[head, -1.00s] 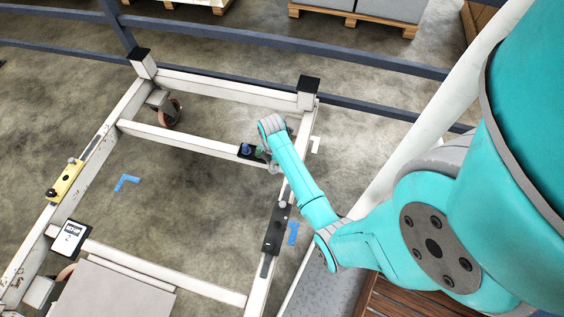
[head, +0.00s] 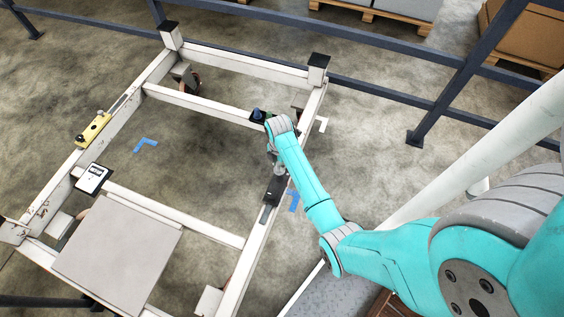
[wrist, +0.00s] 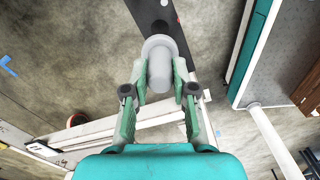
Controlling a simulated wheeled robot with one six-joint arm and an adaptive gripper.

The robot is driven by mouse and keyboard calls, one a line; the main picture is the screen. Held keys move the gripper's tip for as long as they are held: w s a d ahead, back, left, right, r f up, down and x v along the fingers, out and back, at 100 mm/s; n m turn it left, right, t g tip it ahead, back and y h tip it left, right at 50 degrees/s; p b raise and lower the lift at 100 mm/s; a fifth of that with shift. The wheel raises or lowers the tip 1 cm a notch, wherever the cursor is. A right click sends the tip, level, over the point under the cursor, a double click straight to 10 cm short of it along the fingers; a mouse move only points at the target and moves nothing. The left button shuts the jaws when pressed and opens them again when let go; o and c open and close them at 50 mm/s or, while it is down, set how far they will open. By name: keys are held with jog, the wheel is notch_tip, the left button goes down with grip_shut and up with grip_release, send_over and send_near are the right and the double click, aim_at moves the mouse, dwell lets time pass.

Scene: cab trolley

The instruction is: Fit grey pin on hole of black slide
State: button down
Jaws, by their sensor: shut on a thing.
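The grey pin (wrist: 158,68) is a smooth cylinder with a wider round collar. My gripper (wrist: 158,82) is shut on it, one green finger pad on each side. In the head view my gripper (head: 275,153) hangs over the right rail, at the far end of the black slide (head: 275,190). In the wrist view the black slide (wrist: 150,12) shows beyond the pin at the top edge, partly cut off. The pin appears above the slide and apart from it.
The white trolley frame (head: 205,112) surrounds open floor. A black plate with a blue knob (head: 258,114) sits on the far crossbar. A yellow block (head: 93,130) and a white label (head: 92,179) are on the left side. A grey panel (head: 118,248) lies at the near end.

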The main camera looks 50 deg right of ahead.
aim_at(279, 163)
jog(key=shift+f, duration=3.95)
jog(key=c, duration=0.9)
grip_release()
jog(key=shift+o, duration=0.2)
notch_tip(279, 163, up, 12)
jog(key=shift+f, duration=0.1)
